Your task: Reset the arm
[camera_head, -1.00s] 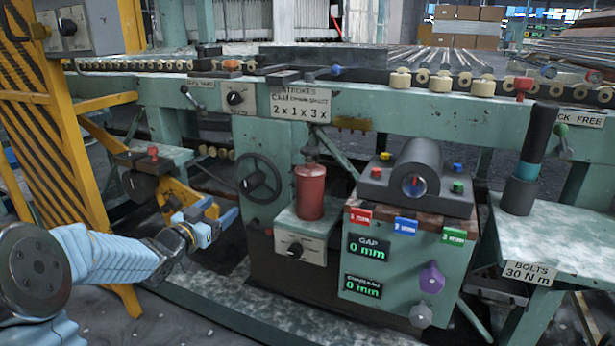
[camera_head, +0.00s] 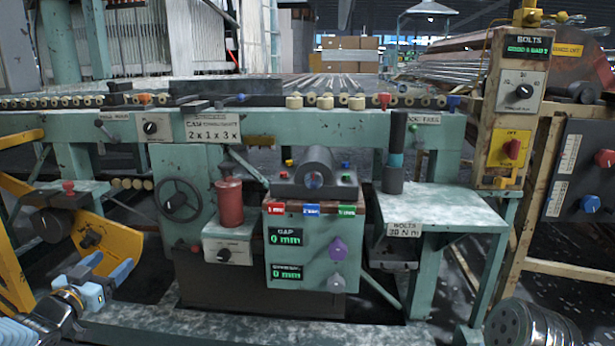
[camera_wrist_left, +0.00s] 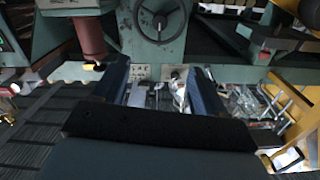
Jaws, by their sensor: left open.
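My left gripper (camera_head: 104,268) is at the lower left of the head view, with its blue fingers apart in front of a yellow guard (camera_head: 122,245). Its fingers also show in the left wrist view (camera_wrist_left: 160,86), spread with nothing held between them. Beyond them are the green machine face and a handwheel (camera_wrist_left: 160,18). The fingers look clear of the machine.
The machine has a handwheel (camera_head: 180,200), a red cylinder (camera_head: 229,204), a GAP display box (camera_head: 290,243) and a green side table (camera_head: 440,205). A control post (camera_head: 520,100) stands at the right. Dark floor lies in front.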

